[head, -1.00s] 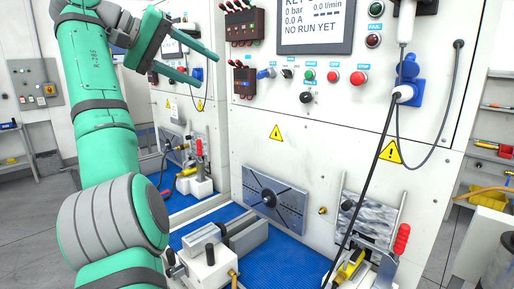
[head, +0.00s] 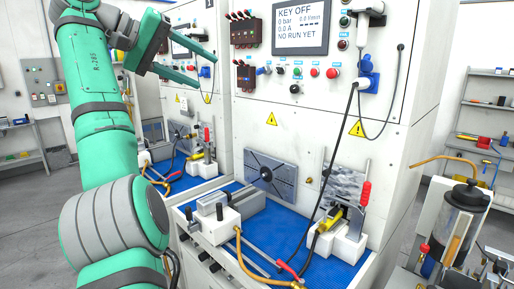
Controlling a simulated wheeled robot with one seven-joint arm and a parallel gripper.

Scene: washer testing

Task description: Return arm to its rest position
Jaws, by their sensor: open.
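My green arm rises along the left of the head view. My gripper (head: 190,58) is at its end, near the top centre-left. Its two green fingers are spread apart with nothing between them. It is raised in front of the neighbouring test panel and touches nothing that I can see. The arm is bent, with its grey-banded joint low in the picture.
The test bench (head: 345,258) has a blue mat, a clamp (head: 215,225) and hoses. Its display (head: 299,28) reads KEY OFF. A black cable hangs from a blue socket (head: 368,75). A glass canister (head: 462,225) stands at right. Grey floor (head: 408,145) shows behind.

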